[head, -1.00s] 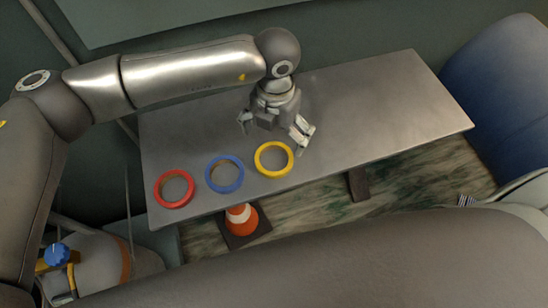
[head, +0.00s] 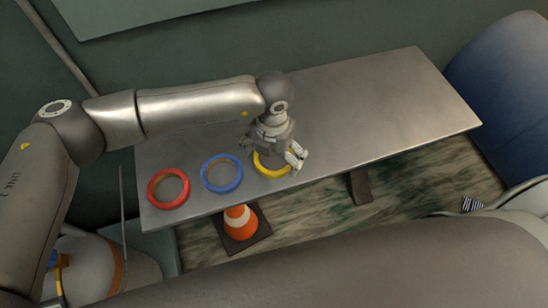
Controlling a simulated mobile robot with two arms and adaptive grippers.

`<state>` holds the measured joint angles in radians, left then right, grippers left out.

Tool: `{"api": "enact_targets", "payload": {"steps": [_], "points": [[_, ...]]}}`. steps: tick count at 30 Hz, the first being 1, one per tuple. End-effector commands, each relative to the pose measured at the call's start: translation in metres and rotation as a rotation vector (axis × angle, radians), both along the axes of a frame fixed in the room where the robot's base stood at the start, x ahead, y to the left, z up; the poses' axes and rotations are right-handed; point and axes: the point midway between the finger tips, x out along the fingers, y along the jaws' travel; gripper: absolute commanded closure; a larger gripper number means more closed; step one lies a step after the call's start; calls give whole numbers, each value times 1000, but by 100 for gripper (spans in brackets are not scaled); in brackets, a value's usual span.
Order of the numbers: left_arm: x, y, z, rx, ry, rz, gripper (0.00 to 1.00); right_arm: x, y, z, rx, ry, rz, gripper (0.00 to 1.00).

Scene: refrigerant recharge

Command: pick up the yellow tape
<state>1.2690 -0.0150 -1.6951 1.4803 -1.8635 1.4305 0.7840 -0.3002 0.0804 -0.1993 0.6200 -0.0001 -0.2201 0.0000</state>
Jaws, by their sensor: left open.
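The yellow tape (head: 270,172) lies flat on the metal table near its front edge, at the right end of a row of three rolls. My left gripper (head: 274,158) is open above the yellow tape and hides its far part. One finger shows at the right side of the ring and the other at its upper left. I cannot tell whether the fingers touch the tape. My right gripper is not in view.
The blue tape (head: 207,186) lies just left of the yellow one, and the red tape (head: 155,202) is farther left. The table's right half (head: 400,105) is bare. An orange and white cone (head: 240,222) stands on the floor below the front edge. A blue rounded object (head: 505,85) is at the right.

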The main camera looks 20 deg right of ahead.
Motion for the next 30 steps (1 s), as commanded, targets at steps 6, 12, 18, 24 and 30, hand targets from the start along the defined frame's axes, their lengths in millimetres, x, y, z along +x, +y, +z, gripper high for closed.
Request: {"api": "enact_targets", "payload": {"steps": [6, 12, 18, 24, 30], "points": [[0, 0, 1, 0, 0, 0, 14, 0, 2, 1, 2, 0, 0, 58], [0, 0, 1, 0, 0, 0, 38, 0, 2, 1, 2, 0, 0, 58], [0, 0, 1, -1, -1, 0, 38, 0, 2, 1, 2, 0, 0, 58], [0, 0, 12, -1, -1, 0, 38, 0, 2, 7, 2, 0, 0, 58], [-5, -3, 45, -2, -1, -5, 38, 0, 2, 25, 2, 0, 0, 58]]}}
